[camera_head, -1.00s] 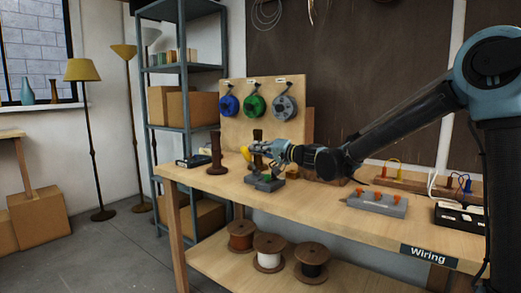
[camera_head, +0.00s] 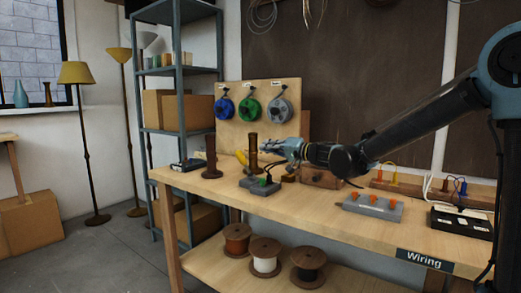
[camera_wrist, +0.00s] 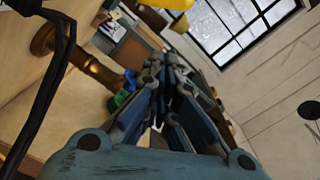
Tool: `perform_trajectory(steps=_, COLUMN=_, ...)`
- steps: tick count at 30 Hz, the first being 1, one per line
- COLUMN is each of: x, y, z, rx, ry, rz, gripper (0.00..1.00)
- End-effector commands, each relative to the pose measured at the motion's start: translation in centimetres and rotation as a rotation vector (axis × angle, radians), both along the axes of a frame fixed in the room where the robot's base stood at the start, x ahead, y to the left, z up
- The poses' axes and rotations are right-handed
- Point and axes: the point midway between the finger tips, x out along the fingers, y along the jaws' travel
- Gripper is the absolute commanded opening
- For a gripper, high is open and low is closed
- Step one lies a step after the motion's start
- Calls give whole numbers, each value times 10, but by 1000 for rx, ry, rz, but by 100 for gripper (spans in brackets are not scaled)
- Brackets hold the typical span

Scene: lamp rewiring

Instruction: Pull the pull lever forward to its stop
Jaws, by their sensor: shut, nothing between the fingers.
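A small grey block (camera_head: 259,187) sits on the workbench near its left part, with a small green part (camera_head: 264,181) and dark pieces on top. I cannot tell for sure which piece is the pull lever. My gripper (camera_head: 266,147) is above and slightly behind the block, shut and empty, pointing left. In the wrist view my gripper (camera_wrist: 166,62) has its fingers together with nothing between them. A yellow curved thing (camera_head: 241,157) is just left of the gripper. It seems to show also at the top edge of the wrist view (camera_wrist: 172,4).
Brown turned posts (camera_head: 210,160) stand beside the gripper. A board (camera_head: 291,133) with blue, green and grey spools is behind. A grey block with orange knobs (camera_head: 372,207) and a black tray (camera_head: 461,223) lie to the right.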

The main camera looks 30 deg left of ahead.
Motion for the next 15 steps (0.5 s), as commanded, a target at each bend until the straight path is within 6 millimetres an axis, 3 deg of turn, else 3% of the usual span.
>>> perform_trajectory(steps=6, x=-2, y=-37, z=0, rx=0, ry=0, rz=-4, gripper=0)
perform_trajectory(steps=15, x=-3, y=-57, z=-1, rx=0, ry=0, rz=-4, gripper=0)
